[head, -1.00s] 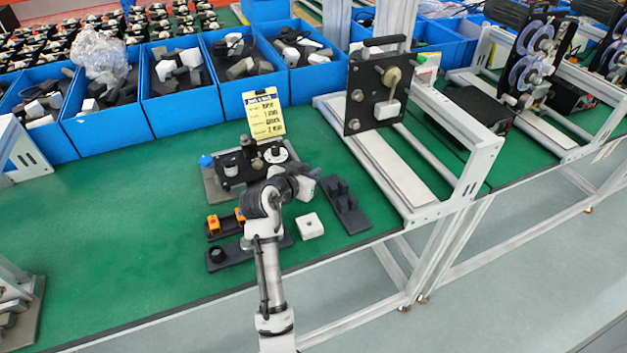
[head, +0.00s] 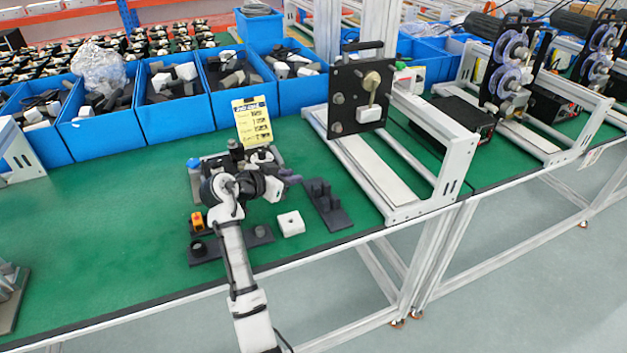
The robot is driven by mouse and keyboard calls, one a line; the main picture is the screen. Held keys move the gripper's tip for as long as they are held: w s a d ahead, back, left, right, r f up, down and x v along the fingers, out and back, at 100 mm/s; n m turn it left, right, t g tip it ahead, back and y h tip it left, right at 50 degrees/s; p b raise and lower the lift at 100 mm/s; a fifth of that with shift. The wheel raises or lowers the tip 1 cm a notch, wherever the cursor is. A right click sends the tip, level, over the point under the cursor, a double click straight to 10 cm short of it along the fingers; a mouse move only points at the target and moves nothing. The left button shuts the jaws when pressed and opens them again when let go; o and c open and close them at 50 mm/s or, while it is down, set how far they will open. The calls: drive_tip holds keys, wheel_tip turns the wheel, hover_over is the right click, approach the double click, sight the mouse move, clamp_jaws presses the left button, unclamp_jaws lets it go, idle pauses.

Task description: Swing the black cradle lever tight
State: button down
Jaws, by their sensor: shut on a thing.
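The cradle fixture (head: 236,154) is a dark device on a grey plate at the middle of the green bench, with a blue knob (head: 193,163) at its left. My arm covers much of its front. My gripper (head: 287,179) is at the fixture's right front side, low over the bench. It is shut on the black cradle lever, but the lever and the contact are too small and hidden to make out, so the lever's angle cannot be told.
A yellow instruction card (head: 253,122) stands behind the fixture. A white block (head: 291,223), a dark bracket (head: 327,205) and a dark plate with an orange part (head: 198,221) lie near the front edge. Blue bins (head: 174,97) line the back. An aluminium frame (head: 425,150) stands right.

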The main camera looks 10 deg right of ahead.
drive_tip(key=shift+s+f, duration=0.1)
drive_tip(key=shift+f, duration=0.05)
drive_tip(key=c, duration=1.3)
unclamp_jaws()
drive_tip(key=shift+o, duration=0.2)
drive_tip(key=shift+r, duration=0.2)
wheel_tip(320, 180, up, 20)
drive_tip(key=b, duration=0.3)
drive_tip(key=shift+b, duration=0.3)
